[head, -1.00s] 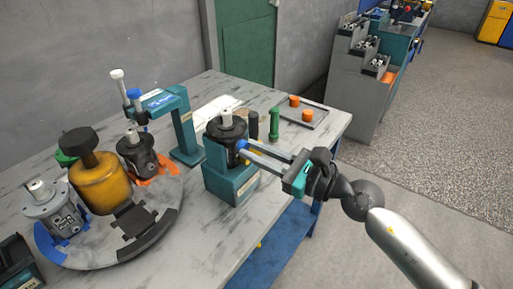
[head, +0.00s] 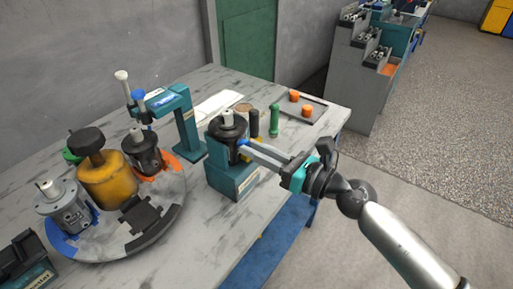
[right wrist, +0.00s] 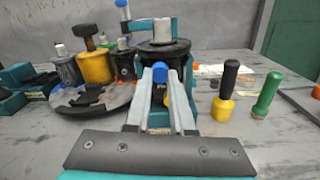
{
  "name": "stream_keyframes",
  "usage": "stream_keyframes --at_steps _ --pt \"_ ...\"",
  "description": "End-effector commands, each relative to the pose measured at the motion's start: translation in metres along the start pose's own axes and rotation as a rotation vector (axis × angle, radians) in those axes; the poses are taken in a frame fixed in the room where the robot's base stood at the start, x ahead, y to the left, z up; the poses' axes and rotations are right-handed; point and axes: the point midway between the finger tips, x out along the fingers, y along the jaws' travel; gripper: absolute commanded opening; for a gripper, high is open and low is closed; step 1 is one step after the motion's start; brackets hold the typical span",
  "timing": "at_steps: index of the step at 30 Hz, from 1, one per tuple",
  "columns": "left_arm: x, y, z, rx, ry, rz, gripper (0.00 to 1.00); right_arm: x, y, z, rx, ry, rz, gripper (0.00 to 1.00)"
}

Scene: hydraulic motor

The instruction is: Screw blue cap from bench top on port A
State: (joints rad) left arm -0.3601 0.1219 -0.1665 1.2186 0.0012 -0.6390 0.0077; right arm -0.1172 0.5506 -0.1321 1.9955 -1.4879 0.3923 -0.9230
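A black motor (head: 228,126) with a pale shaft stands upright in a teal holder (head: 231,180) on the bench; it also shows in the right wrist view (right wrist: 163,50). My right gripper (head: 244,147) reaches in from the right, its fingertips at the motor's side. In the right wrist view its fingers (right wrist: 160,84) close around a small blue cap (right wrist: 160,71), which sits against the motor's side facing me. The port behind the cap is hidden, and I cannot tell how far the cap is seated. My left gripper is not in view.
A round turntable (head: 165,212) with a grey motor, a yellow canister and another black motor stands left. A teal press (head: 184,125) stands behind. Yellow-black (right wrist: 226,92) and green (right wrist: 266,97) handled tools stand right, near a tray (head: 320,112) with orange caps.

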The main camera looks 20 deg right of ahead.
Motion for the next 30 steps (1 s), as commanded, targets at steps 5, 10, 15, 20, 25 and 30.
stream_keyframes --at_steps 5,10,15,20,25,30 --pt "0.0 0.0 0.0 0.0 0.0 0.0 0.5 0.0 0.0 0.001 -0.002 -0.001 0.0 0.42" --pt "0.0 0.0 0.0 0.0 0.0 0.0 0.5 0.0 0.0 0.0 -0.002 0.0 0.0 0.42" --pt "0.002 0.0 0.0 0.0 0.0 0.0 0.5 0.0 0.0 -0.001 -0.024 0.001 0.001 0.42" --pt "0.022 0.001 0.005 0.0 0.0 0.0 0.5 0.0 -0.001 -0.005 -0.282 0.001 0.004 0.42" --pt "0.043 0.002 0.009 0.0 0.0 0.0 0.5 0.0 -0.001 -0.005 -0.66 0.0 0.005 0.42" --pt "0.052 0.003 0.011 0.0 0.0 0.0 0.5 0.0 0.0 -0.002 -0.887 0.0 0.005 0.42"
